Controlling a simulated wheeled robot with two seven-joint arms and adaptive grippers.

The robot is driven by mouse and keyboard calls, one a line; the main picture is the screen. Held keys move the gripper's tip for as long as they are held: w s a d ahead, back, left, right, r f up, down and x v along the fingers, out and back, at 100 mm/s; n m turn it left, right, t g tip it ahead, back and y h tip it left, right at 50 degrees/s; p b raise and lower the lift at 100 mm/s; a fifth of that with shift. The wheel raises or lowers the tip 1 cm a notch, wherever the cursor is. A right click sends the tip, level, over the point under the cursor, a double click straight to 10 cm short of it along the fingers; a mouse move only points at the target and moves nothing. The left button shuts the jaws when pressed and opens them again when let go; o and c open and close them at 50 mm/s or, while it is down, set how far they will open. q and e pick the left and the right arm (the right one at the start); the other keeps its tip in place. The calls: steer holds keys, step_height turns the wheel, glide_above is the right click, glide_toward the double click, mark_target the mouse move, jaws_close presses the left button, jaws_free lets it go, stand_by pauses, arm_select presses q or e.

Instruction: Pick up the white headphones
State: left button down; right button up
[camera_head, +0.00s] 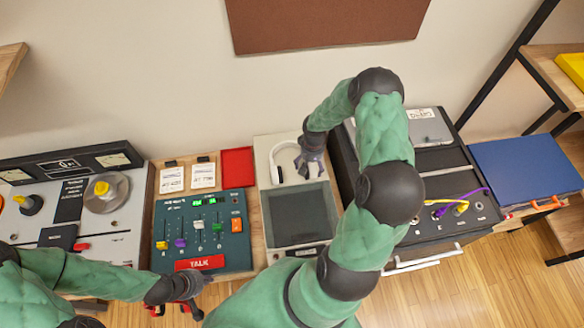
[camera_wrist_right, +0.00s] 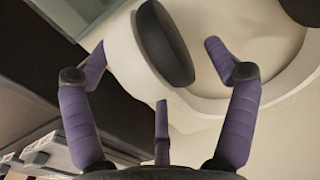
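The white headphones (camera_head: 283,153) lie at the back of a pale panel, partly hidden by my right gripper (camera_head: 311,167). In the right wrist view the headphones (camera_wrist_right: 122,55) fill the upper middle, with a dark oval ear pad and a white band curving to the right. My right gripper (camera_wrist_right: 155,78) has its purple fingers spread apart, one on each side of the ear cup and one below. I cannot tell whether any finger touches it. My left gripper (camera_head: 186,306) is low at the left, in front of the mixer panel, far from the headphones.
A dark screen (camera_head: 293,215) lies in front of the headphones. A teal mixer panel (camera_head: 205,228), white cards (camera_head: 203,175) and a red tray (camera_head: 237,167) are to the left. A black amp unit (camera_head: 440,190) with cables stands close on the right. The wall is behind.

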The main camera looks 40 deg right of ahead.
steer(key=c, duration=1.4)
steer(key=shift+r, duration=0.15)
steer(key=shift+r, duration=0.3)
step_height(320, 180, up, 2)
steer(key=s+r, duration=0.1)
steer(key=s+a+r, duration=0.1)
steer(key=r, duration=0.1)
steer(key=s+r, duration=0.2)
steer(key=shift+a+r+p, duration=0.25)
steer(key=shift+a+p, duration=0.05)
steer(key=shift+p, duration=0.1)
steer(key=s+a+r, duration=0.3)
steer(key=s+r, duration=0.1)
steer(key=s, duration=0.5)
steer(key=shift+a+r, duration=0.3)
steer(key=shift+a, duration=0.1)
